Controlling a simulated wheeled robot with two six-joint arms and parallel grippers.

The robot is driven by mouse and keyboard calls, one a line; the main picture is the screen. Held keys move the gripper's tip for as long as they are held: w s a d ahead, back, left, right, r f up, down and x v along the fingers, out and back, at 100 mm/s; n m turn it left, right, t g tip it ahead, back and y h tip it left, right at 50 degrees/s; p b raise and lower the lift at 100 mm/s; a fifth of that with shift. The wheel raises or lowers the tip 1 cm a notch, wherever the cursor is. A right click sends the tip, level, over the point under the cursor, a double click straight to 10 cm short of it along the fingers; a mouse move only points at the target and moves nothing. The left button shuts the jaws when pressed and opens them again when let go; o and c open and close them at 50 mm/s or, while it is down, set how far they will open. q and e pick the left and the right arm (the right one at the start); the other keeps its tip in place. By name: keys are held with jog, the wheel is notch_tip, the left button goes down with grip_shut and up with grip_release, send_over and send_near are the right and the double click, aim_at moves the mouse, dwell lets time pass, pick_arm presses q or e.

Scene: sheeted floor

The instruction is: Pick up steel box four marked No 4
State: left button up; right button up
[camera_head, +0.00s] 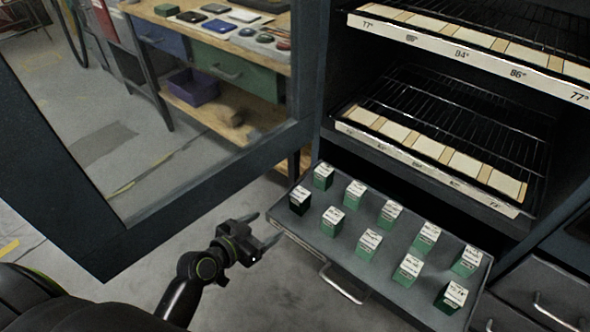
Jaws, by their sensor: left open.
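Several small boxes with white labelled tops stand in two rows on a pulled-out grey drawer tray (345,262). Most have green sides, such as the front-row box (368,248); the left-end box (299,207) and the right-end box (447,303) look darker. The label print is too small to read, so I cannot tell which is No 4. My left gripper (262,230) is open and empty, just left of the tray's front left corner, with its fingers pointing toward the tray. It is apart from all boxes. My right gripper is not in view.
A dark cabinet with wire shelves (450,105) rises behind the tray. An open glass-paned door (180,205) stands at left, with a wooden workbench (230,40) beyond it. The tray has a handle (342,286) in front. Closed drawers (540,290) are at right.

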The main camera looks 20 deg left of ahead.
aim_at(295, 203)
pick_arm(q)
jog(key=x, duration=0.4)
jog(key=b+x, duration=0.1)
jog(key=x, duration=0.7)
jog(key=shift+w+a+r, duration=0.2)
jog(key=shift+w+r, duration=0.05)
jog(key=shift+w, duration=0.35)
jog(key=shift+w+d+f+b, duration=0.2)
jog(key=shift+w+b, duration=0.1)
jog(key=shift+w, duration=0.15)
jog(key=x, duration=0.3)
jog(key=shift+w+f+b, duration=0.1)
jog(key=shift+f+b, duration=0.05)
jog(key=shift+b, duration=0.2)
jog(key=shift+w+d+f, duration=0.15)
jog(key=shift+w+d, duration=0.05)
jog(key=shift+w, duration=0.2)
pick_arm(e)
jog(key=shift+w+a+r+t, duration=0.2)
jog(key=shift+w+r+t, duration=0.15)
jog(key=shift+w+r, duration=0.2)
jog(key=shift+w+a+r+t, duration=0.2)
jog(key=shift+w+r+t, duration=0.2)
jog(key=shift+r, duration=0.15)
pick_arm(q)
jog(key=shift+c, duration=0.5)
